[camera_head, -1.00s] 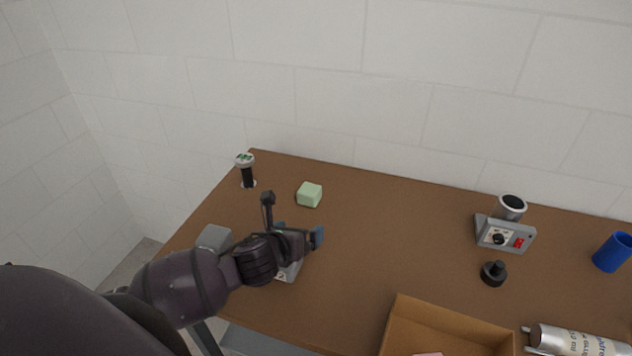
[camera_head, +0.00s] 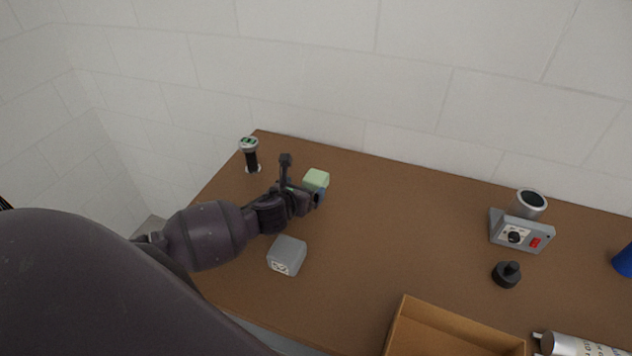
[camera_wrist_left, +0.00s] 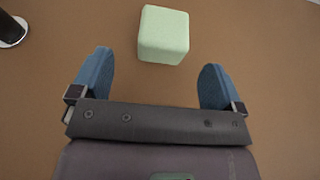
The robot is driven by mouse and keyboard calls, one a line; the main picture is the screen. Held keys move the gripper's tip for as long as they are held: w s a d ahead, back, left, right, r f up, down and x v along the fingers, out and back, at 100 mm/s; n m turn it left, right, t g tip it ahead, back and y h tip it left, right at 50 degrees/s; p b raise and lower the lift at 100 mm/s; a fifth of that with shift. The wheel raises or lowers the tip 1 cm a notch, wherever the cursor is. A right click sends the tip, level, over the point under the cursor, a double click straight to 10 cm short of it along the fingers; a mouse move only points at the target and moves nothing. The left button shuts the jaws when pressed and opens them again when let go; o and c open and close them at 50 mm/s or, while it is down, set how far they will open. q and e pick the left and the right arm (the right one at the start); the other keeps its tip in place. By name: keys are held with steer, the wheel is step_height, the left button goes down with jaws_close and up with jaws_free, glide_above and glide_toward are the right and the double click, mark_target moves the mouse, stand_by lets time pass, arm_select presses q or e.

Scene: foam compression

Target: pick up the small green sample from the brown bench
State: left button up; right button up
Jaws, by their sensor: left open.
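The small green sample (camera_head: 317,178) is a pale green block on the brown bench (camera_head: 385,215), near its back left part. In the left wrist view the green sample (camera_wrist_left: 164,34) lies just ahead of the fingertips, roughly centred between them and apart from both. My left gripper (camera_head: 304,186) is open and empty, close to the near side of the sample in the head view. Its two blue fingers also show spread wide in the left wrist view (camera_wrist_left: 157,78). In the head view the gripper hides a lower part of the sample. My right gripper is out of view.
A grey block (camera_head: 287,254) sits nearer the front. A black post with a round top (camera_head: 250,155) stands at the back left. A grey device (camera_head: 521,231), a black knob-like piece (camera_head: 507,274), an open brown box (camera_head: 450,331) and a silver cylinder (camera_head: 575,345) are at the right.

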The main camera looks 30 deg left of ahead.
mark_target(311, 184)
arm_select(q)
steer(key=shift+d+x, duration=0.1)
steer(key=shift+x, duration=1.2)
steer(key=shift+d+x, duration=0.15)
steer(key=shift+x, duration=1.2)
steer(key=shift+f, duration=0.1)
steer(key=c, duration=1)
